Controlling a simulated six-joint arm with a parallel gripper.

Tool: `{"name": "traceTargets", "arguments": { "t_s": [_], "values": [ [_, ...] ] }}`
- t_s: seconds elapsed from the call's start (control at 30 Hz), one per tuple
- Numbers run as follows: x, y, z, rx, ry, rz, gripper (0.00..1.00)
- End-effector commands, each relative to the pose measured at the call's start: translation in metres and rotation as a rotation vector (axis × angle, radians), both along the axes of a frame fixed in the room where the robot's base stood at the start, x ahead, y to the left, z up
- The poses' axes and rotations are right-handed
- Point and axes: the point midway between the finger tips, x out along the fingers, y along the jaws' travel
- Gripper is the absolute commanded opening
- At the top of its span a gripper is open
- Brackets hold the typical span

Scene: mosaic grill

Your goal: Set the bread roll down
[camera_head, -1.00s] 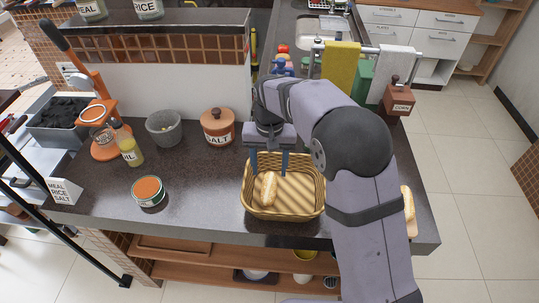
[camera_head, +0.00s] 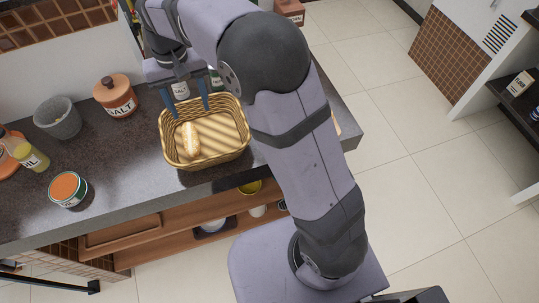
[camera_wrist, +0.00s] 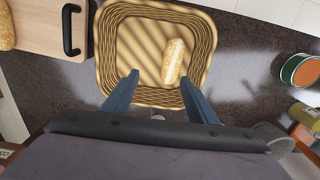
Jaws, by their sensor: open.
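The bread roll (camera_head: 191,138), pale golden and oblong, lies in the left part of a woven wicker basket (camera_head: 243,152) on the dark counter. In the wrist view the roll (camera_wrist: 174,62) rests on the basket floor, near the right wall. My gripper (camera_head: 190,108) is open and empty over the basket's far side. In the wrist view my gripper (camera_wrist: 157,88) shows its two blue fingers apart, with the roll beyond the right fingertip and not between them.
A salt jar (camera_head: 116,97), a grey stone bowl (camera_head: 58,118), an orange-topped can (camera_head: 68,189) and an oil bottle (camera_head: 31,156) stand left of the basket. A cutting board (camera_wrist: 50,22) with another loaf (camera_wrist: 6,27) lies beside the basket. Bare counter (camera_head: 125,160) separates can and basket.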

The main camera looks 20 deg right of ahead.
Motion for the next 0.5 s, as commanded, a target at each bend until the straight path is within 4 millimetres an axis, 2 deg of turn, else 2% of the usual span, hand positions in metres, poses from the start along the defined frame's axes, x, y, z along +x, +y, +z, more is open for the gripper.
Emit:
{"name": "traceTargets", "arguments": {
  "t_s": [0.17, 0.3, 0.5],
  "values": [
    [-0.035, -0.054, -0.011, -0.002, -0.001, -0.011, 0.53],
    [-0.077, -0.098, -0.027, -0.002, -0.003, -0.015, 0.53],
    [-0.142, -0.141, -0.052, -0.004, -0.005, -0.018, 0.53]
  ]
}}
